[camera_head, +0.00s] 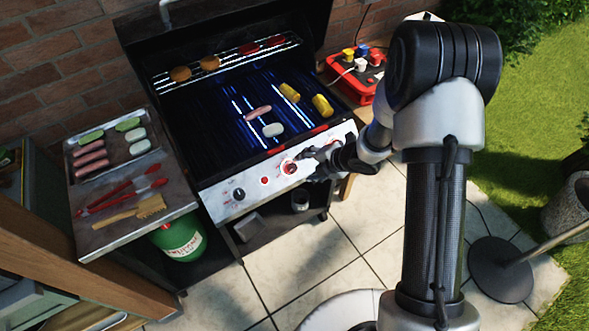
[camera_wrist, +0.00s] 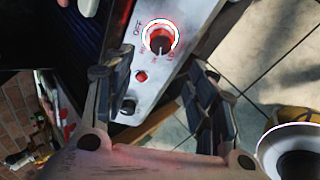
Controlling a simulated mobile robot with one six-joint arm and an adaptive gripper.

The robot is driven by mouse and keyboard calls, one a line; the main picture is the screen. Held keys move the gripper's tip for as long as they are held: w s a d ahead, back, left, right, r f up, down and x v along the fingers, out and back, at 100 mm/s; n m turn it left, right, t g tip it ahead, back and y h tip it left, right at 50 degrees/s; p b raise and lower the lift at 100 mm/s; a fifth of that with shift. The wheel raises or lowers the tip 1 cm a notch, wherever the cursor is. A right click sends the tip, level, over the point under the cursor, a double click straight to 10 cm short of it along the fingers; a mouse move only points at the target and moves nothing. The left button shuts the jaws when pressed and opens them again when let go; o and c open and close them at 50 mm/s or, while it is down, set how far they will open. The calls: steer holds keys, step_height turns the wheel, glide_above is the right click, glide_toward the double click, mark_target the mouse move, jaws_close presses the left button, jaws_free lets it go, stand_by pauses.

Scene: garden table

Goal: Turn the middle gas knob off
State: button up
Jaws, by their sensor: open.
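The middle gas knob (camera_head: 289,167) is on the grill's pale front panel, with a red glow around it. In the wrist view the same knob (camera_wrist: 158,41) has a bright red and white ring, with an OFF mark beside it; its exact pointer setting is hard to read. My gripper (camera_wrist: 155,75) is open and empty, its two fingers spread short of the knob and not touching it. In the head view my gripper (camera_head: 318,162) is just right of the middle knob. The left knob (camera_head: 239,194) is dark. The right knob (camera_wrist: 128,106) is dark, partly behind a finger.
Small red buttons (camera_head: 264,181) sit between the knobs. Food lies on the grill grate (camera_head: 225,105). A side tray (camera_head: 100,215) holds sausages, patties and tools. A green gas bottle (camera_head: 180,240) stands below it. A red caddy (camera_head: 350,88) is at the right. Paving in front is open.

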mark_target(292, 169)
steer(key=b+x, duration=0.2)
steer(key=x, duration=0.8)
steer(key=shift+f, duration=0.15)
steer(key=c, duration=1)
